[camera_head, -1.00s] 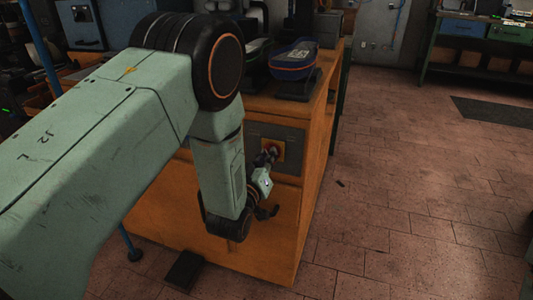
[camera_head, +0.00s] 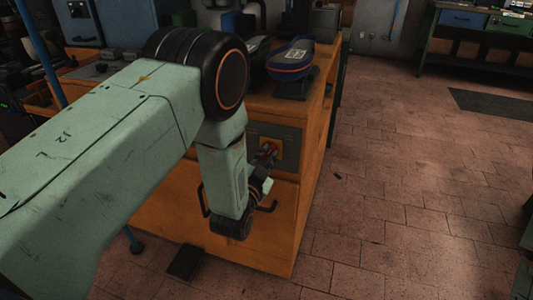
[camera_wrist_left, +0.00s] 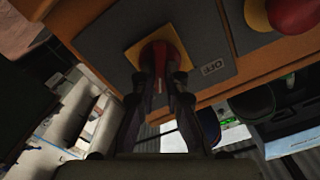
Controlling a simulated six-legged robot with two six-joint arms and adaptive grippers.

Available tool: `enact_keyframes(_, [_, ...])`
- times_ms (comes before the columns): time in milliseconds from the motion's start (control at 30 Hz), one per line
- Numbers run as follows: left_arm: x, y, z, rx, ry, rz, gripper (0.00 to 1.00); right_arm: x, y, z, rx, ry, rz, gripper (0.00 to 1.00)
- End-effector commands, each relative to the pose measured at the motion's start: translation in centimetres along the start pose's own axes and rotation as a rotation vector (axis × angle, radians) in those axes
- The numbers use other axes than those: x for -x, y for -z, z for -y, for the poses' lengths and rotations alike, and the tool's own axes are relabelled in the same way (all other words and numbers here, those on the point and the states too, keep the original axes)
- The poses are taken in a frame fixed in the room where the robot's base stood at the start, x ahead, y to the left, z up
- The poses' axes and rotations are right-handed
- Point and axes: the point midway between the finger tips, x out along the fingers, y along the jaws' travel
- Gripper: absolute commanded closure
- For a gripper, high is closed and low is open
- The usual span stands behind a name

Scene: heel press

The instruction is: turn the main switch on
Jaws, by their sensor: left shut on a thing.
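The main switch (camera_wrist_left: 165,58) is a red rotary knob on a yellow plate, set in a grey panel (camera_wrist_left: 105,45) with a small label beside it. In the head view the grey panel (camera_head: 289,145) is on the front of the orange cabinet, and the switch is mostly hidden by my gripper. My left gripper (camera_wrist_left: 160,82) is shut on the red knob, one finger on each side of it. In the head view this gripper (camera_head: 267,156) reaches the panel from below. The knob's exact turn angle is hard to read. My right gripper is not in view.
A red mushroom button (camera_wrist_left: 293,14) on a yellow base sits near the switch. A blue shoe-like item (camera_head: 290,60) lies on top of the orange cabinet (camera_head: 275,235). The tiled floor (camera_head: 400,190) to the right is mostly clear.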

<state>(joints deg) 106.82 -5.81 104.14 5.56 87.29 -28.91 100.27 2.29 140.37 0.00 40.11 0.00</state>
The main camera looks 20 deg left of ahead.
Motion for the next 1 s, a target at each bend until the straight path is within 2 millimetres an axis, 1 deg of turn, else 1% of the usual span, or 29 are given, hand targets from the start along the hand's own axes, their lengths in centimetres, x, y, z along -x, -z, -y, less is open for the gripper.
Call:
enact_keyframes(200, [0.10, -0.11, -0.19, -0.143, -0.003, 0.003, 1.00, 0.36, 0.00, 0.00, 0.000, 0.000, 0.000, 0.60])
enact_keyframes(400, [0.10, -0.15, -0.25, -0.226, -0.003, 0.003, 1.00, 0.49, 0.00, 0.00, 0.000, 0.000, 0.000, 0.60])
enact_keyframes(633, [0.10, -0.18, -0.28, -0.267, -0.004, 0.004, 1.00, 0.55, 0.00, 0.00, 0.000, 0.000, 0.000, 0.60])
enact_keyframes(1000, [0.11, -0.20, -0.29, -0.273, -0.004, 0.004, 1.00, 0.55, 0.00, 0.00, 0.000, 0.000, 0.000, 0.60])
